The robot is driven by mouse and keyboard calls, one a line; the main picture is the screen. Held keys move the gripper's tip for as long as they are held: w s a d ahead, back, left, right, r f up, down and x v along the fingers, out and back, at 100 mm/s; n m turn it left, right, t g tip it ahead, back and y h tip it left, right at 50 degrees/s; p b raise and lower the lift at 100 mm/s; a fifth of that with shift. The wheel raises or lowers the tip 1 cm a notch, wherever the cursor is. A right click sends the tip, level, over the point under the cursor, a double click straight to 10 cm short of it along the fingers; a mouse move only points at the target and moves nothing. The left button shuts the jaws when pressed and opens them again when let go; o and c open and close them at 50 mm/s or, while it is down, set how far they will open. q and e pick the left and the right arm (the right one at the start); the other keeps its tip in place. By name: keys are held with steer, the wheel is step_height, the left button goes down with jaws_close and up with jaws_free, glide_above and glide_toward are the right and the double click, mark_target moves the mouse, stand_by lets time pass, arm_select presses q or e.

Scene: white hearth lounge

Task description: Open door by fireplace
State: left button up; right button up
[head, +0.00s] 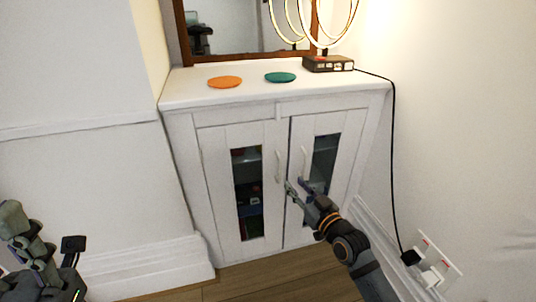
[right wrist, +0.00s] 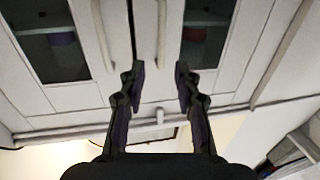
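The white cabinet (head: 210,190) has a left door (head: 218,185) and a right door (head: 340,165), each with a dark glass pane. Both doors look closed. The left door's pale handle (head: 279,165) and the right door's handle (head: 304,163) stand upright beside the middle seam. My right gripper (head: 296,186) is at the lower ends of the handles. In the right wrist view the gripper (right wrist: 160,75) is open, with one handle (right wrist: 162,30) in line with the finger gap. I cannot tell whether it touches. My left arm shows at lower left; its finger state is unclear.
On the cabinet top are an orange disc (head: 225,82), a green disc (head: 280,77) and a ring lamp (head: 328,63), before a brown-framed mirror (head: 247,58). A black cord (head: 393,150) runs to wall sockets (head: 432,266). Wooden floor (head: 275,282) lies in front. No fireplace opening is visible.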

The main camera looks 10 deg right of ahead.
mark_target(279, 180)
steer(key=b+x, duration=0.4)
steer(key=x, duration=0.6)
steer(key=shift+a+b, duration=0.15)
steer(key=shift+b, duration=0.2)
steer(key=shift+r, duration=0.1)
steer(key=shift+c, duration=0.4)
jaws_close()
